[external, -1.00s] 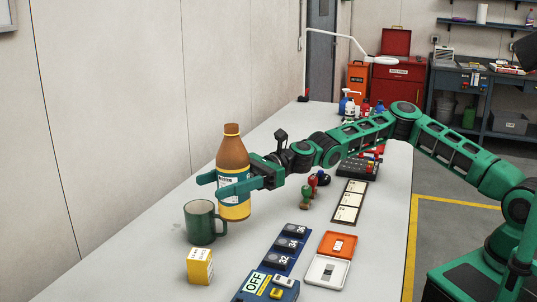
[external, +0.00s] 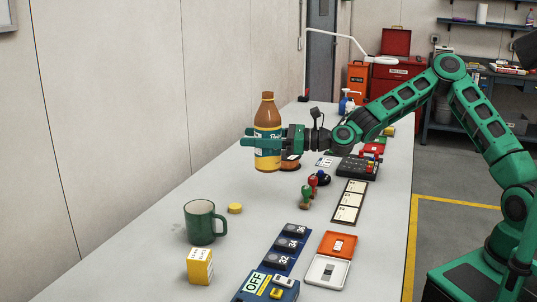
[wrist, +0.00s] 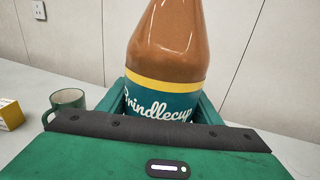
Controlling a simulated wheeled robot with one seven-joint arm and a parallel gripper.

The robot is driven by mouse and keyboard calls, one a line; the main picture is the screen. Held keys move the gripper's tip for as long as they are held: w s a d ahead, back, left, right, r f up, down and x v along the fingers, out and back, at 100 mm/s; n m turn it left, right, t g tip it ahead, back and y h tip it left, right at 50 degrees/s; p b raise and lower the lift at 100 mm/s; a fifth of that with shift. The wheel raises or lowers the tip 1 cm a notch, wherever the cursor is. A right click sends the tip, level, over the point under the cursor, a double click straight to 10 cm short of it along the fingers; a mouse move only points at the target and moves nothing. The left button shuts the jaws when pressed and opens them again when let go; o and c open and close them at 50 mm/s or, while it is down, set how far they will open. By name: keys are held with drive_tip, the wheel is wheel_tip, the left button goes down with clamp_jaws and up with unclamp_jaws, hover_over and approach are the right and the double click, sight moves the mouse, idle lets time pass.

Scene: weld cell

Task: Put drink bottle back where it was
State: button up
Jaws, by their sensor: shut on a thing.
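The drink bottle (external: 267,122), brown with a teal and yellow label, is upright in my gripper (external: 262,141). My gripper is shut on it around the label. In the external view the bottle appears raised above the table (external: 150,262), towards the wall side. In the wrist view the bottle (wrist: 165,60) stands between the green fingers, its cap cut off by the top edge.
A green mug (external: 200,224), a flat yellow disc (external: 235,208) and a yellow box (external: 200,266) stand nearer the camera. The table between disc and stamps is clear.

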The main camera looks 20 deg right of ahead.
drive_tip(key=shift+w+d+f, duration=0.95)
drive_tip(key=shift+w+f, duration=0.6)
drive_tip(key=shift+f, duration=0.2)
drive_tip(key=shift+w+d+f, duration=0.9)
drive_tip(key=shift+w+f, duration=0.7)
drive_tip(key=shift+f, duration=0.15)
drive_tip(key=shift+w+d+f, duration=0.95)
drive_tip(key=shift+w+f, duration=0.6)
drive_tip(key=shift+f, duration=0.2)
drive_tip(key=shift+f, duration=0.1)
drive_tip(key=o, duration=1.4)
drive_tip(key=shift+c, duration=0.2)
drive_tip(key=shift+o, duration=0.3)
drive_tip(key=shift+s+d, duration=0.1)
drive_tip(key=shift+d, duration=0.1)
drive_tip(key=v, duration=1.1)
drive_tip(key=shift+s+d, duration=0.2)
drive_tip(key=shift+d, duration=0.1)
